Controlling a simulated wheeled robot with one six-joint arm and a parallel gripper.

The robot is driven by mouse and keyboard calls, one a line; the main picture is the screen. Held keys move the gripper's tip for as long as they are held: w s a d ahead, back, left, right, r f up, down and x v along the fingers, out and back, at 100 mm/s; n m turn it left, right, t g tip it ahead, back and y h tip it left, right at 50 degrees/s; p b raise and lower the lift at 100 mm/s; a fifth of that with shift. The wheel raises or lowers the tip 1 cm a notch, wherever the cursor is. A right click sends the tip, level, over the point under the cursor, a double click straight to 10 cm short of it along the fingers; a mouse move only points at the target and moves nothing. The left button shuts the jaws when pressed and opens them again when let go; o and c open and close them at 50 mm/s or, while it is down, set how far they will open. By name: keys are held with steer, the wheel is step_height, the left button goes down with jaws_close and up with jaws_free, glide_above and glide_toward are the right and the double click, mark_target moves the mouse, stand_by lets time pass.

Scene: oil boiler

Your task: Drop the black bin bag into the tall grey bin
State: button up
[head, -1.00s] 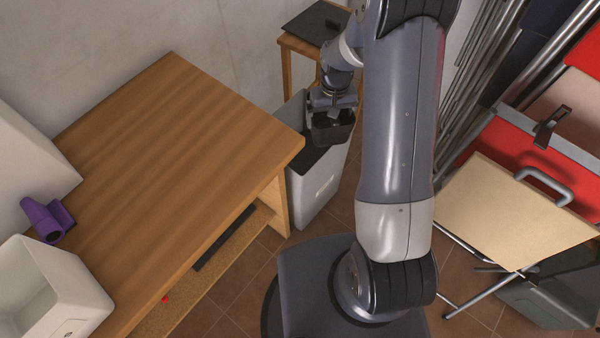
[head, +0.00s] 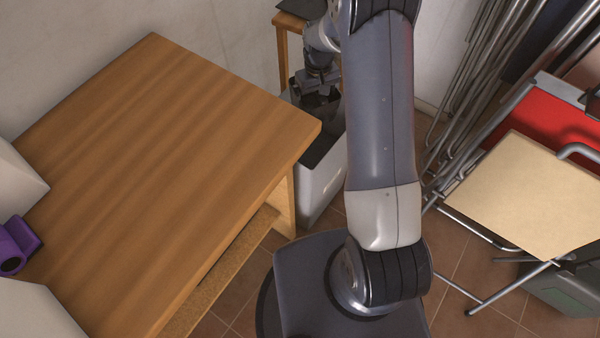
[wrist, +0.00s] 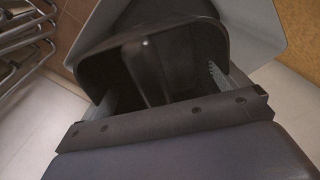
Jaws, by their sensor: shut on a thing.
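The tall grey bin (head: 318,185) stands on the floor beyond the right end of the wooden table. Its dark open top shows in the head view. My gripper (head: 317,86) is over the far part of the bin's top and is shut on the black bin bag (head: 314,101). In the wrist view the bag (wrist: 179,60) is a dark, open-mouthed shape at the fingers of my gripper (wrist: 160,90). The pale grey walls of the bin (wrist: 252,28) show around the bag there. I cannot tell how deep the bag sits relative to the rim.
The wooden table (head: 170,170) lies to the left, its corner close to the bin. A purple object (head: 18,245) is at its left edge. A small stool (head: 288,25) stands behind the bin. Metal frames and a beige board (head: 525,195) are at the right.

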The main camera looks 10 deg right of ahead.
steer(key=shift+f+b, duration=1.6)
steer(key=shift+f, duration=1.1)
steer(key=o, duration=0.8)
steer(key=shift+r, duration=0.1)
step_height(320, 180, up, 11)
steer(key=shift+f+p, duration=0.1)
steer(key=shift+p, duration=0.6)
